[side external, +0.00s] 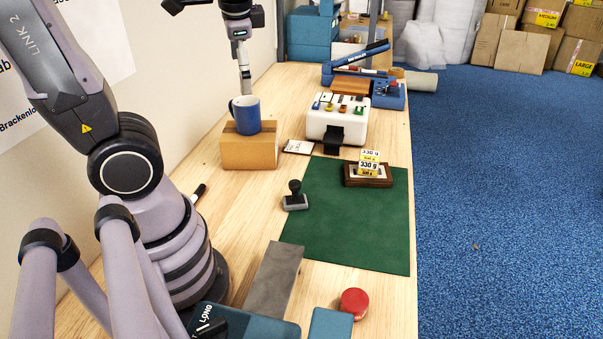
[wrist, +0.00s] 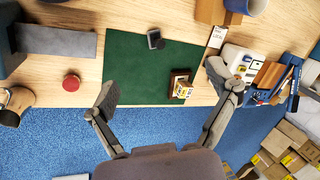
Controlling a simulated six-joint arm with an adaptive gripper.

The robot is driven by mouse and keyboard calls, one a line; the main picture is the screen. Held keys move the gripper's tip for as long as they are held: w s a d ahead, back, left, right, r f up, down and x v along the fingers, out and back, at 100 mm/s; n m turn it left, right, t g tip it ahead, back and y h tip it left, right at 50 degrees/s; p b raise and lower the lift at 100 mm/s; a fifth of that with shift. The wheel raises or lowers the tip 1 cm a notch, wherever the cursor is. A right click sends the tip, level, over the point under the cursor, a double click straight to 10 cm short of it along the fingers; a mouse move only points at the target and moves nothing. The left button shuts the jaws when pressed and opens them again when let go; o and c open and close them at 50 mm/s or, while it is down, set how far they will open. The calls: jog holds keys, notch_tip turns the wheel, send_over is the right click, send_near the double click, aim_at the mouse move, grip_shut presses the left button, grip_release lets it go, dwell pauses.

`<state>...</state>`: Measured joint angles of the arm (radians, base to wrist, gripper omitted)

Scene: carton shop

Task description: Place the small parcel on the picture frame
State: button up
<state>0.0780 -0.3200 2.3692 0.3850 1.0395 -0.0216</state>
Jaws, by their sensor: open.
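A plain brown cardboard box (side external: 249,152), the likeliest small parcel, stands on the table with a blue mug (side external: 245,114) on top. It shows partly at the wrist view's top edge (wrist: 212,14). The brown-rimmed picture frame (side external: 352,181) lies flat on the green mat, also in the wrist view (wrist: 175,76). A small yellow-and-white box marked 330 g (side external: 369,165) rests on the frame; it also shows in the wrist view (wrist: 184,91). My gripper (wrist: 163,80) is open and empty, its fingers wide apart. In the side view its end (side external: 244,80) hangs in the air near the mug; its exact distance is unclear.
A black stamp (side external: 295,196) stands on the edge of the green mat (side external: 345,235). A red round object (side external: 354,302) and a grey slab (side external: 273,280) lie nearer. Most of the mat is clear.

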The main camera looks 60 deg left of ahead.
jog(key=s+d+r+n+t+h, duration=0.2)
jog(key=s+d+t+h, duration=0.1)
jog(key=s+d+t, duration=0.1)
jog(key=shift+s+d+r+n+h, duration=0.3)
jog(key=shift+s+d+r+n, duration=0.05)
jog(key=shift+s+r+n, duration=0.05)
dwell(1.0)
